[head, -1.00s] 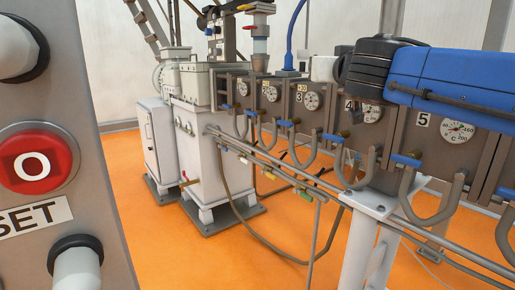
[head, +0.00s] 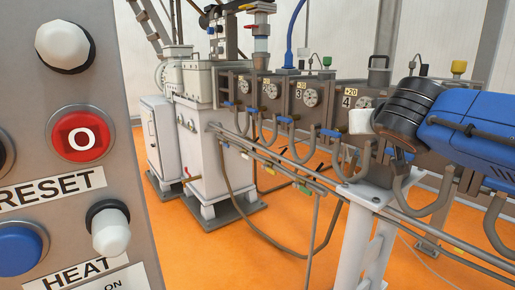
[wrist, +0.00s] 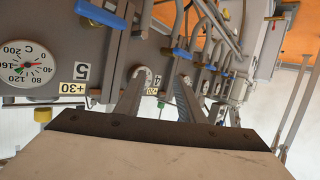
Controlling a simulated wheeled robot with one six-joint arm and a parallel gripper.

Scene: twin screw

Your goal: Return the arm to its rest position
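My arm's blue link and black ribbed joint (head: 405,110) show at the right of the head view, in front of the machine's barrel. The pale block on its left seems to be part of my gripper, whose fingers are not clear there. In the wrist view my gripper (wrist: 162,80) has two grey fingers standing apart with a gap between them. It is open, and I see nothing held.
A grey control panel (head: 140,235) with a red "O" button (head: 82,135) and white knobs stands close at the left. Pipes (head: 300,180) with blue-handled valves run along the barrel. A white support post (head: 365,240) stands below it. Orange floor (head: 240,265) is open in front.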

